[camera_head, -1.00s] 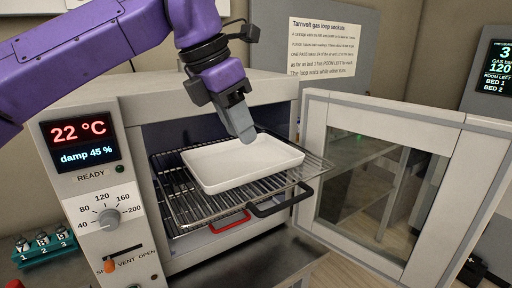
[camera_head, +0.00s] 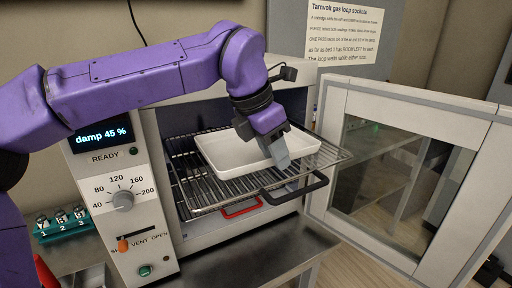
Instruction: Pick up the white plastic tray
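The white plastic tray (camera_head: 226,152) lies on a pulled-out wire rack (camera_head: 203,192) at the mouth of the open oven. It is shallow and appears empty. My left arm reaches in from the left, and its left gripper (camera_head: 281,160) points down at the tray's front right part. The grey fingers overlap the tray's front rim in the picture and hide part of it. I cannot tell whether they touch the rim or straddle it, nor whether they are open. My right gripper is not in view.
The oven door (camera_head: 400,170) stands open to the right. A black handle (camera_head: 296,189) is at the rack's front, with a red handle (camera_head: 242,207) lower down. The control panel (camera_head: 122,190) is left of the opening. A teal holder (camera_head: 65,228) stands at far left.

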